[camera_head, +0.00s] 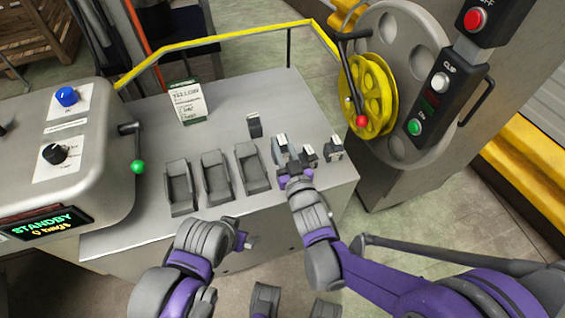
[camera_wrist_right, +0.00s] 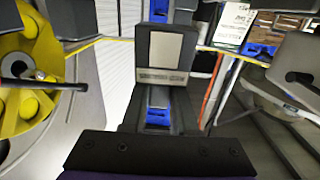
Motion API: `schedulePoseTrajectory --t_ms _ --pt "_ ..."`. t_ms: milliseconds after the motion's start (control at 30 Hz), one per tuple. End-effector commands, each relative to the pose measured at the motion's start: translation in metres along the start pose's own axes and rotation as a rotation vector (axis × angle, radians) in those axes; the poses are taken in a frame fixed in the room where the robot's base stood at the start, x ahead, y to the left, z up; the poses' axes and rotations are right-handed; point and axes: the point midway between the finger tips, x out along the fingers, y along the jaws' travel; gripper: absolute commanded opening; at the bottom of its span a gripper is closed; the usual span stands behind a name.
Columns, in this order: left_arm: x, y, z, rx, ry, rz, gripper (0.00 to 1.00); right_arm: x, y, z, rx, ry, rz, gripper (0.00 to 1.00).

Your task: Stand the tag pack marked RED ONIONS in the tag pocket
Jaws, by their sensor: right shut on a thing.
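My right gripper (camera_head: 296,166) is at the right part of the grey bench, shut on a small dark pack with a pale panel, which shows in the wrist view (camera_wrist_right: 165,55). Its print is too small to read. In the head view small dark pieces with pale labels crowd around the gripper, one just right of it (camera_head: 334,148). Three open grey holders (camera_head: 216,177) stand in a row left of the gripper. A small dark upright piece with a pale top (camera_head: 254,126) stands behind them. I cannot tell which is the tag pocket. My left gripper (camera_head: 243,240) is at the bench's front edge, its fingers unclear.
A white printed card (camera_head: 188,102) stands at the back left of the bench. A grey machine with a green-knobbed lever (camera_head: 137,166) is at left. A yellow reel (camera_head: 370,95) with a red-knobbed crank is at right. A yellow rail (camera_head: 225,36) runs behind the bench.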

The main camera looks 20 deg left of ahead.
Motion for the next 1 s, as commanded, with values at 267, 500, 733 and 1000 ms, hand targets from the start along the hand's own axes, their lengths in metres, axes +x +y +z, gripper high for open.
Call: schedulePoseTrajectory --t_ms 267,500,733,1000 --pt "0.011 0.000 0.004 0.000 -0.004 0.000 1.00 0.000 0.000 0.028 0.001 0.000 0.001 0.00" --pt "0.026 0.000 0.009 0.000 -0.010 0.000 1.00 0.000 0.001 0.064 0.001 -0.001 0.001 0.00" --pt "0.024 0.000 0.008 0.000 -0.009 0.000 1.00 0.000 0.000 0.062 0.001 0.000 0.001 0.00" --pt "0.029 0.000 0.010 0.000 -0.011 0.000 1.00 0.000 0.000 0.067 0.001 0.000 0.001 0.40"
